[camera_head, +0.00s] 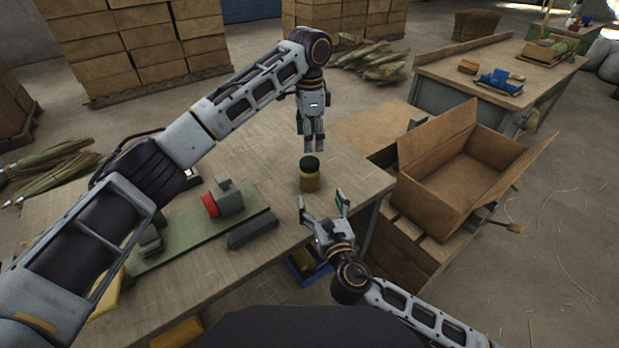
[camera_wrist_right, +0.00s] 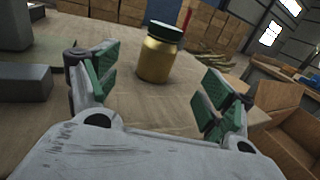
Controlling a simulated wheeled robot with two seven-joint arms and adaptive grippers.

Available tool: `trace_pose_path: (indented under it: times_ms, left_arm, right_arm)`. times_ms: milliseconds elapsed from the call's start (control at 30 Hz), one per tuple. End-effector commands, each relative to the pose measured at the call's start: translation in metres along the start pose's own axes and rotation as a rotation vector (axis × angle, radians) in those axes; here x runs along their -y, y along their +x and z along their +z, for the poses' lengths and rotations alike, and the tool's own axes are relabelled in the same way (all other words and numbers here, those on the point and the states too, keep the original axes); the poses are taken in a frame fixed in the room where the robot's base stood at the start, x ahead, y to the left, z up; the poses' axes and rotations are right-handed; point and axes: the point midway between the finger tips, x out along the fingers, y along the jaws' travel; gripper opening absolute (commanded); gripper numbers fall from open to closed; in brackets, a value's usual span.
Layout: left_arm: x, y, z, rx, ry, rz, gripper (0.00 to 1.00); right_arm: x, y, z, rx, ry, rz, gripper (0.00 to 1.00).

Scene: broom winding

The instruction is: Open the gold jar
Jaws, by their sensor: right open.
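The gold jar (camera_head: 309,181) stands upright on the workbench with its dark green lid (camera_head: 310,163) on. In the right wrist view the jar (camera_wrist_right: 157,60) stands ahead, between the lines of the two fingers and apart from them. My right gripper (camera_head: 323,205) is open and empty, just on the near side of the jar. It also shows in the wrist view (camera_wrist_right: 155,85), with green pads on its fingers. My left gripper (camera_head: 314,148) points down above and behind the jar, close over the lid. Its fingers look close together, but their gap is hard to judge.
The workbench (camera_head: 262,150) carries a green fixture (camera_head: 180,246) with a red-fronted grey block (camera_head: 222,197) and a dark grey bar (camera_head: 252,229), left of the jar. An open cardboard box (camera_head: 440,185) stands to the right. Bare bench lies around the jar.

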Motion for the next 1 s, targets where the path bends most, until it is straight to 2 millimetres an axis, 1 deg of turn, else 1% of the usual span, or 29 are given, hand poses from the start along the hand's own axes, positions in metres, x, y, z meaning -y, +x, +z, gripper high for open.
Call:
trace_pose_path:
  times_ms: [100, 700, 900, 1000]
  left_arm:
    - [0.000, 0.000, 0.000, 0.000, 0.000, 0.000, 0.68]
    - [0.000, 0.000, 0.000, 0.000, 0.000, 0.000, 0.68]
    - [0.000, 0.000, 0.000, 0.000, 0.000, 0.000, 0.68]
    - [0.000, 0.000, 0.000, 0.000, 0.000, 0.000, 0.68]
  right_arm:
    - [0.000, 0.014, 0.001, 0.002, 0.001, -0.002, 0.82]
    - [0.000, 0.083, 0.001, 0.002, 0.000, -0.001, 0.82]
    - [0.000, 0.102, 0.001, 0.002, 0.000, -0.001, 0.82]
    - [0.000, 0.108, 0.000, 0.000, 0.000, -0.001, 0.82]
